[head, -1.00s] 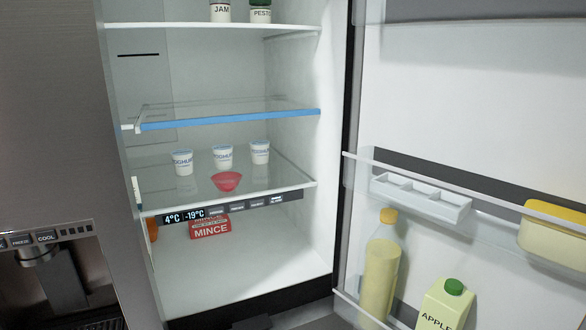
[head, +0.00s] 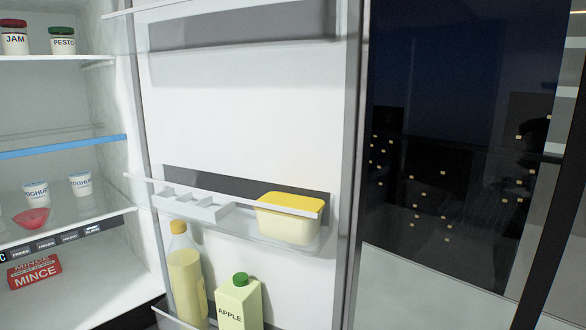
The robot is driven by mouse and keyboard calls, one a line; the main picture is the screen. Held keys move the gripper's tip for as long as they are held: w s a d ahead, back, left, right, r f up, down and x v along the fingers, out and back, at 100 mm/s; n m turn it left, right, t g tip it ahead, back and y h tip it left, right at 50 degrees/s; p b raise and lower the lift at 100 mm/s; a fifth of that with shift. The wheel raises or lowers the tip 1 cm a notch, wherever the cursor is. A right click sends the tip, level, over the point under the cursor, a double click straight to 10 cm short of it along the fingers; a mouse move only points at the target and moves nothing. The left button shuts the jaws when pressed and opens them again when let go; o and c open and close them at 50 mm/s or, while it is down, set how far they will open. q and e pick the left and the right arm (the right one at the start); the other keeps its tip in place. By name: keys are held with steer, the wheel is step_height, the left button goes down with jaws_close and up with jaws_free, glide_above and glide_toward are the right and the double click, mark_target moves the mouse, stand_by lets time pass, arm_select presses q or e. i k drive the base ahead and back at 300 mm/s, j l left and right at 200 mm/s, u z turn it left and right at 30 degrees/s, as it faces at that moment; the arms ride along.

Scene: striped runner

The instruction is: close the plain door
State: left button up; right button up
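The fridge door (head: 245,110) stands open in the head view, its white inner side facing me. Its free edge (head: 352,150) is on the right, and its hinge side meets the fridge body on the left. The door bears a shelf with a grey egg tray (head: 192,206) and a yellow-lidded tub (head: 288,218). A lower shelf holds a bottle with a yellow cap (head: 187,280) and an apple carton (head: 239,303). The door's outer face is hidden, so I cannot tell whether it is plain. Neither of my grippers is in view.
A dark glossy panel (head: 455,150) stands beyond the door's free edge.

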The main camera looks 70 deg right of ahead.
mark_target(239, 101)
steer(key=k+l, duration=0.55)
steer(key=l, duration=0.2)
steer(key=k+l, duration=0.1)
steer(key=l, duration=0.35)
steer(key=k+l+u, duration=0.1)
steer(key=l, duration=1.95)
